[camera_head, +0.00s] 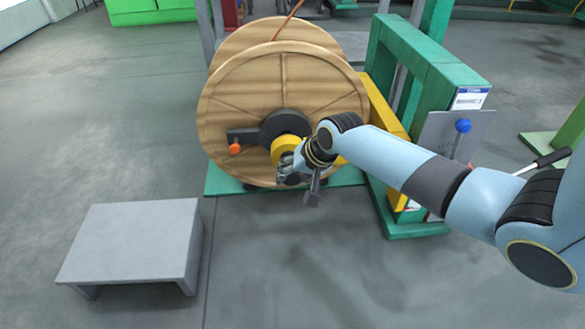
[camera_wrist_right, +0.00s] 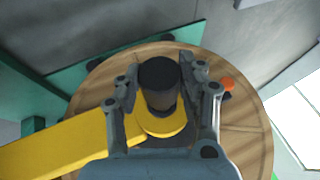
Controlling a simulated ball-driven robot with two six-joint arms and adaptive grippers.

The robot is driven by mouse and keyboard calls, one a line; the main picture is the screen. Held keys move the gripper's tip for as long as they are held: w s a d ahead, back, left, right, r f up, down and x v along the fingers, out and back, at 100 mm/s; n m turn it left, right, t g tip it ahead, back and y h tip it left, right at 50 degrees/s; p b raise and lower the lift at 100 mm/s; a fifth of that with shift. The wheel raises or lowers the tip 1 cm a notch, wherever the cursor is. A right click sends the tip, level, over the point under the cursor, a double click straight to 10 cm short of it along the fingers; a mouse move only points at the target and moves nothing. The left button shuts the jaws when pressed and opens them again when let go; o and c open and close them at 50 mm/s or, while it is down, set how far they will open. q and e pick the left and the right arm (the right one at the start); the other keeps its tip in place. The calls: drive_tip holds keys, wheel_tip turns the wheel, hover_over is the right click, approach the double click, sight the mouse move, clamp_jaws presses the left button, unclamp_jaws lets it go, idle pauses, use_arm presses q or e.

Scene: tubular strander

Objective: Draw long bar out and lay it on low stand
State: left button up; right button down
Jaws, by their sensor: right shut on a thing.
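The wooden reel (camera_head: 270,100) stands upright in the green frame. The long bar shows only as a dark round end (camera_wrist_right: 160,85) sticking out of a yellow collar (camera_wrist_right: 160,122) at the reel's centre; the rest is hidden inside the reel. My right gripper (camera_head: 288,172) is at the reel's front face, and its fingers are shut on the bar's dark end, one on each side, in the wrist view (camera_wrist_right: 160,88). The low stand (camera_head: 140,235) is a grey bench at the lower left, with a bare top. My left gripper is not in view.
A dark lever with an orange knob (camera_head: 235,149) lies across the reel's face, left of the collar. A yellow beam (camera_head: 385,108) and green frame (camera_head: 425,65) stand right of the reel. The floor between reel and stand is clear.

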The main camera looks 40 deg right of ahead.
drive_tip(key=s+a+p, duration=0.2)
drive_tip(key=s, duration=0.1)
drive_tip(key=s+a+p, duration=0.1)
drive_tip(key=s, duration=0.1)
drive_tip(key=shift+f, duration=0.1)
idle(0.6)
drive_tip(key=c, duration=0.7)
unclamp_jaws()
drive_tip(key=shift+w, duration=0.1)
drive_tip(key=shift+d, duration=0.1)
drive_tip(key=v, duration=1.2)
